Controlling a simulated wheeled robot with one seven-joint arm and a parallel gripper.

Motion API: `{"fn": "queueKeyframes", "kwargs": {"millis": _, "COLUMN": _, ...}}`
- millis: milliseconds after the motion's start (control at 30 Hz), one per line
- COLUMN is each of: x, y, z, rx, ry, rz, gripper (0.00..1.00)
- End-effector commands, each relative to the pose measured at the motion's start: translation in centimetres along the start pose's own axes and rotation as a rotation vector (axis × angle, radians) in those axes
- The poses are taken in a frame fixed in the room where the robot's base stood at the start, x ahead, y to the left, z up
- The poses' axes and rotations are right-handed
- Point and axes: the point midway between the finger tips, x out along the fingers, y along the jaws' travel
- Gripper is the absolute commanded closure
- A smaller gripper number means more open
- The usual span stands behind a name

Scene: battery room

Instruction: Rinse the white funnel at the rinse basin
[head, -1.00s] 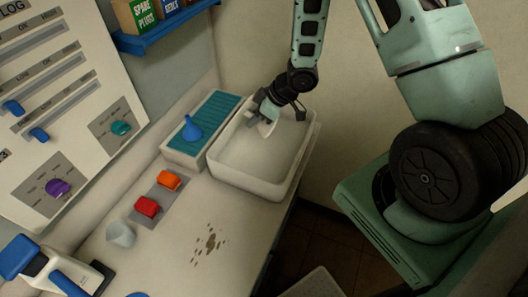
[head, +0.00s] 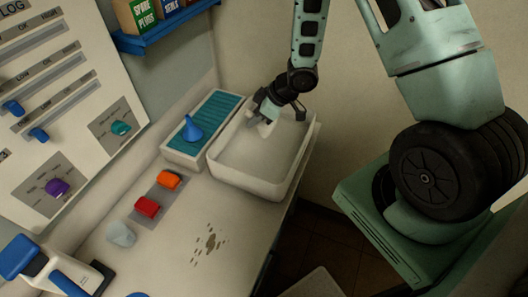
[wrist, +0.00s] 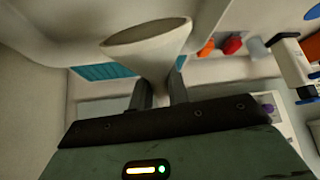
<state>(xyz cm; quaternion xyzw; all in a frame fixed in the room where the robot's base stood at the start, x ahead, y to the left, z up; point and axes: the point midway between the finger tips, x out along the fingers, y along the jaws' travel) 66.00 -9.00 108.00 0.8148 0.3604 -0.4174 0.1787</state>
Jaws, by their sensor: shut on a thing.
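The white funnel (wrist: 150,48) is between the fingers of my gripper (wrist: 160,92), which is shut on it; its wide mouth faces away from the wrist. In the head view my gripper (head: 266,115) is at the back left part of the white rinse basin (head: 255,178), inside its rim. Only a small pale part of the funnel (head: 265,130) shows there, below the fingers. I cannot tell whether the funnel touches the basin floor.
A blue funnel (head: 192,129) stands on a white rack with a teal top (head: 215,117), left of the basin. Orange (head: 168,180) and red (head: 147,207) blocks and a pale cup (head: 121,234) are on the counter. Brown spots (head: 210,243) mark the counter's front.

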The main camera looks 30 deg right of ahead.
Motion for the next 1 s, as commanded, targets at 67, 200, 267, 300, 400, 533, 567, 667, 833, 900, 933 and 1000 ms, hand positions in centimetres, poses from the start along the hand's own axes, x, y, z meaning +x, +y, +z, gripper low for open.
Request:
{"fn": "queueKeyframes", "kwargs": {"millis": 67, "x": -0.2, "y": 0.0, "z": -0.1, "rx": 0.0, "ry": 0.0, "rz": 0.0, "gripper": 1.0}}
{"fn": "queueKeyframes", "kwargs": {"millis": 200, "x": -1.0, "y": 0.0, "z": -0.7, "rx": 0.0, "ry": 0.0, "rz": 0.0, "gripper": 1.0}}
{"fn": "queueKeyframes", "kwargs": {"millis": 267, "x": -1.5, "y": 0.0, "z": -1.1, "rx": 0.001, "ry": 0.0, "rz": 0.001, "gripper": 1.0}}
{"fn": "queueKeyframes", "kwargs": {"millis": 300, "x": -1.9, "y": 0.0, "z": -1.4, "rx": 0.001, "ry": 0.0, "rz": 0.001, "gripper": 1.0}}
{"fn": "queueKeyframes", "kwargs": {"millis": 400, "x": -2.7, "y": 0.0, "z": -1.9, "rx": 0.001, "ry": 0.0, "rz": 0.001, "gripper": 1.0}}
{"fn": "queueKeyframes", "kwargs": {"millis": 533, "x": -3.4, "y": 0.0, "z": -2.4, "rx": 0.001, "ry": 0.0, "rz": 0.0, "gripper": 1.0}}
{"fn": "queueKeyframes", "kwargs": {"millis": 567, "x": -3.4, "y": 0.0, "z": -2.5, "rx": 0.001, "ry": 0.0, "rz": 0.0, "gripper": 1.0}}
{"fn": "queueKeyframes", "kwargs": {"millis": 667, "x": -3.3, "y": 0.0, "z": -2.4, "rx": 0.001, "ry": 0.0, "rz": 0.0, "gripper": 1.0}}
{"fn": "queueKeyframes", "kwargs": {"millis": 833, "x": -3.2, "y": 0.0, "z": -2.3, "rx": 0.0, "ry": 0.0, "rz": 0.0, "gripper": 1.0}}
{"fn": "queueKeyframes", "kwargs": {"millis": 900, "x": -3.2, "y": 0.0, "z": -2.3, "rx": 0.0, "ry": 0.0, "rz": 0.0, "gripper": 1.0}}
{"fn": "queueKeyframes", "kwargs": {"millis": 933, "x": -3.2, "y": 0.0, "z": -2.4, "rx": 0.0, "ry": 0.0, "rz": 0.0, "gripper": 1.0}}
{"fn": "queueKeyframes", "kwargs": {"millis": 1000, "x": -3.2, "y": 0.0, "z": -2.4, "rx": 0.0, "ry": 0.0, "rz": 0.0, "gripper": 1.0}}
